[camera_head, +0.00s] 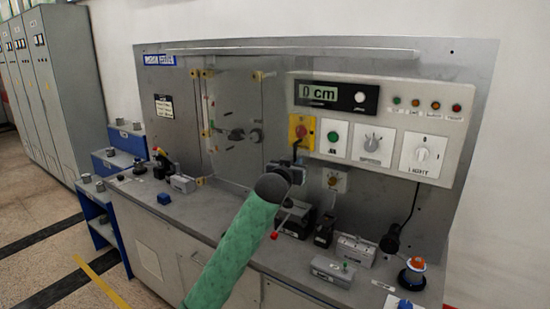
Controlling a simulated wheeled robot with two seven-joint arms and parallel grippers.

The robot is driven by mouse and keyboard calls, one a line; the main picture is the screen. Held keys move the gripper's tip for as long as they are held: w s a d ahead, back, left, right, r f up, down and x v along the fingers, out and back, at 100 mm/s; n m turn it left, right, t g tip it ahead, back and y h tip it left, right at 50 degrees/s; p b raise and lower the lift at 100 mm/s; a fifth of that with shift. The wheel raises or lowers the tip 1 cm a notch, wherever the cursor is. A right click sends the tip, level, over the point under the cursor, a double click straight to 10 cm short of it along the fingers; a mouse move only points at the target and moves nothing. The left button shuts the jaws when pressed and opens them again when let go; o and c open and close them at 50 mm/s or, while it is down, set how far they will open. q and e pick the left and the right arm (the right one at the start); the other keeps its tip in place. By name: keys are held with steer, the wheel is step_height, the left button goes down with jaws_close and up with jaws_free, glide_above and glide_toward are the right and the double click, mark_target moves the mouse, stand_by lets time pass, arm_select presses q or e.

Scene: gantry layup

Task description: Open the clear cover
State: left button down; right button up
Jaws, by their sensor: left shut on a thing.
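The clear cover (228,105) is a faint see-through panel on the left part of the grey back panel, with small yellow brackets at its corners. Dark knob-like parts (238,134) show through it. My left gripper (298,158) is at the end of the green-sleeved arm, right of these parts and just below the yellow box with a red button (301,132). It is shut on the clear cover, though the exact grip point is too small and dark to make out. My right gripper is not in view.
A control panel with a "0 cm" display (323,93), buttons and dials is right of the gripper. Small grey blocks, a black plug-like part (391,239) and an orange-topped knob (412,272) stand on the bench (215,215). Grey cabinets (65,90) stand at far left.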

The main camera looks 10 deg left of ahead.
arm_select(q)
steer(key=s+d, duration=0.3)
steer(key=d, duration=0.6)
steer(key=s+d, duration=0.3)
steer(key=d, duration=0.6)
steer(key=shift+s, duration=0.3)
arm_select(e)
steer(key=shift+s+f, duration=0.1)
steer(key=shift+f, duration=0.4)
arm_select(q)
steer(key=c, duration=1.6)
jaws_free()
steer(key=shift+c, duration=0.2)
